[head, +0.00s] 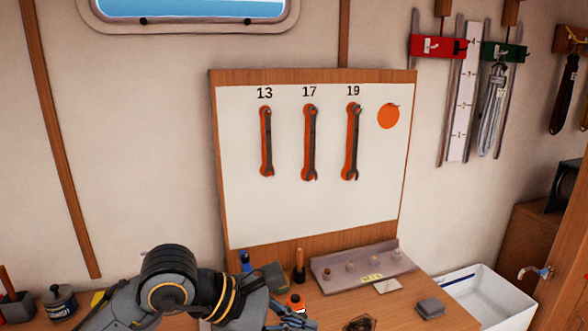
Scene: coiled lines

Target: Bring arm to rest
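My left arm comes in from the bottom left, its dark grey joints and orange bands bent over the wooden bench (400,310). My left gripper (290,320) is at the bottom edge, low over the bench, partly cut off by the frame and partly behind the arm. I cannot tell whether its fingers are open or shut. It is close to a small orange item (295,302); whether they touch is unclear. My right gripper is not in view.
A tool board (250,215) holds three wrenches under 13, 17 and 19, beside an orange disc (388,116). A grey rail (325,270) with small knobs, a grey block (430,307) and a white bin (487,290) lie to the right. Bottles and small items crowd the arm.

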